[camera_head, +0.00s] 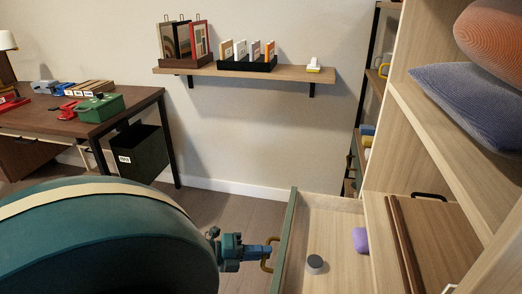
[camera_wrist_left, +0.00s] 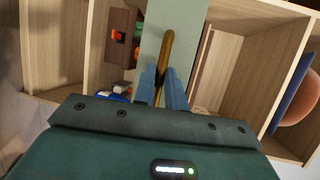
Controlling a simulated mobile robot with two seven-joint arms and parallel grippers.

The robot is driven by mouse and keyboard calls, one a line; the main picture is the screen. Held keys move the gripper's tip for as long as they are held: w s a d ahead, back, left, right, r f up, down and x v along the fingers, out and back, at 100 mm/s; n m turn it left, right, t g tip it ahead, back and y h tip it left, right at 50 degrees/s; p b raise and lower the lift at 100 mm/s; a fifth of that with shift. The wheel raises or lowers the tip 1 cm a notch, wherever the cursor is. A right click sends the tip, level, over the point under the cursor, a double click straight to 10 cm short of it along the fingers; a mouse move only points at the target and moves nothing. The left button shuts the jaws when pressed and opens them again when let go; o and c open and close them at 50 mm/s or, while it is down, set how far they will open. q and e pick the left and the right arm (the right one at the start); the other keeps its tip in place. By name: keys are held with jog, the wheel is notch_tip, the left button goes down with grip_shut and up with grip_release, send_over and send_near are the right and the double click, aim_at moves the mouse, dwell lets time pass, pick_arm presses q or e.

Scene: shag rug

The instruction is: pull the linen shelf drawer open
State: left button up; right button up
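The linen shelf drawer (camera_head: 327,225) stands pulled out from the pale wooden shelf unit, with its inside visible from above. Its green front panel (camera_head: 285,240) faces my left arm and also shows in the left wrist view (camera_wrist_left: 185,30). A brass bar handle (camera_wrist_left: 168,45) is fixed to that panel. My left gripper (camera_head: 268,250) is at the handle; in the wrist view its blue fingers (camera_wrist_left: 162,88) close around the bar from both sides. My right gripper is in neither view.
A grey cylinder (camera_head: 315,264) and a purple object (camera_head: 360,240) lie in the drawer. Cushions (camera_head: 470,100) rest on the shelf above. A desk (camera_head: 70,120) stands at the left and a wall shelf (camera_head: 240,71) behind. Floor between desk and drawer is clear.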

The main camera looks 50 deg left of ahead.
pick_arm(q)
jog(key=o, duration=0.4)
jog(key=p+v, duration=0.1)
jog(key=v, duration=1.2)
